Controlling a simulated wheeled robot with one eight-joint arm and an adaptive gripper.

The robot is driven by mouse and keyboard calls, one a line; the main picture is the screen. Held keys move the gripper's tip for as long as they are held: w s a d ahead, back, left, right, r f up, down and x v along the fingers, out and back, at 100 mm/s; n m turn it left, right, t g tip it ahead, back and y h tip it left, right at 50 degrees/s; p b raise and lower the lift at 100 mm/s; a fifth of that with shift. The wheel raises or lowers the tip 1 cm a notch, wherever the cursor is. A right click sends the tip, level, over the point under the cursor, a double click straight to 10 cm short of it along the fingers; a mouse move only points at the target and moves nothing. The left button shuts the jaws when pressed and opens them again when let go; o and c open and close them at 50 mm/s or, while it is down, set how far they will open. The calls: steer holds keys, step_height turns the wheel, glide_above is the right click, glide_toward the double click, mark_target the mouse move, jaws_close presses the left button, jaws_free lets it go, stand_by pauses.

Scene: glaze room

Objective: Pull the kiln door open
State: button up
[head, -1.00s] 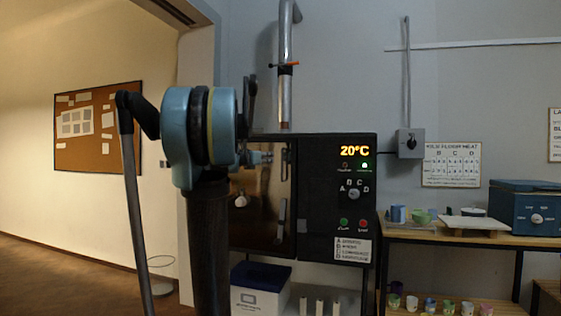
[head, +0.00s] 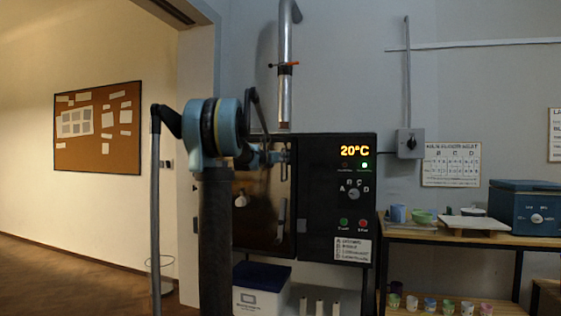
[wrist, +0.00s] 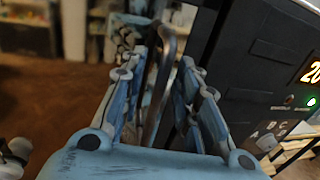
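The kiln (head: 310,240) stands ahead, its dark, glossy door (head: 262,225) on the left of the control panel. The door looks shut in the head view. My gripper (head: 272,157) is at the upper right part of the door, near the panel edge. In the wrist view, a curved metal bar, seemingly the door handle (wrist: 160,85), stands between the fingers of my gripper (wrist: 163,75). The fingers are spread, with gaps beside the bar; I cannot tell whether one touches it. My arm hides the door's left side.
The kiln panel (head: 352,190) shows 20°C and a lit green lamp. A white bin with a blue lid (head: 260,275) stands below the door. A table (head: 440,238) with pots and a blue box (head: 525,205) is at right. Open floor lies left.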

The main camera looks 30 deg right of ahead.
steer(key=shift+w+d, duration=0.2)
steer(key=shift+d, duration=0.1)
jaws_close()
steer(key=shift+s, duration=0.1)
